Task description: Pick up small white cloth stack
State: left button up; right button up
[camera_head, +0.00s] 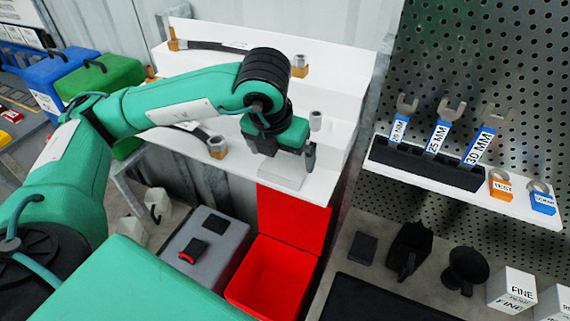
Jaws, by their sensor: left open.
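A small white cloth stack (283,176) lies flat near the front edge of the lowest step of the white stepped shelf (334,98). My left gripper (287,160) points down just above and behind the stack, with its green and black body covering part of the view there. It is open, and nothing shows between its fingers. I cannot tell whether the fingertips touch the stack. My right gripper is not in view.
Hoses with brass ends (217,147) and small metal fittings (316,121) are on the shelf near my arm. A red bin (268,277) stands below. Wrenches (438,126) stand in a black holder at right. Green and blue cases are at left.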

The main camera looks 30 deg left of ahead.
aim_at(285, 165)
pick_arm(q)
jog(key=p+x, duration=0.1)
jog(key=x, duration=0.2)
jog(key=shift+p, duration=0.3)
jog(key=shift+w+f, duration=0.1)
jog(key=shift+f, duration=0.3)
jog(key=shift+d, duration=0.1)
jog(key=shift+c, duration=0.4)
jog(key=c, duration=0.6)
jog(key=shift+c, duration=0.3)
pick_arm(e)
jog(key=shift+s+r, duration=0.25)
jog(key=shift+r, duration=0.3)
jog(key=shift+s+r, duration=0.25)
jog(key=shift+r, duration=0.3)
pick_arm(q)
jog(key=shift+r, duration=0.15)
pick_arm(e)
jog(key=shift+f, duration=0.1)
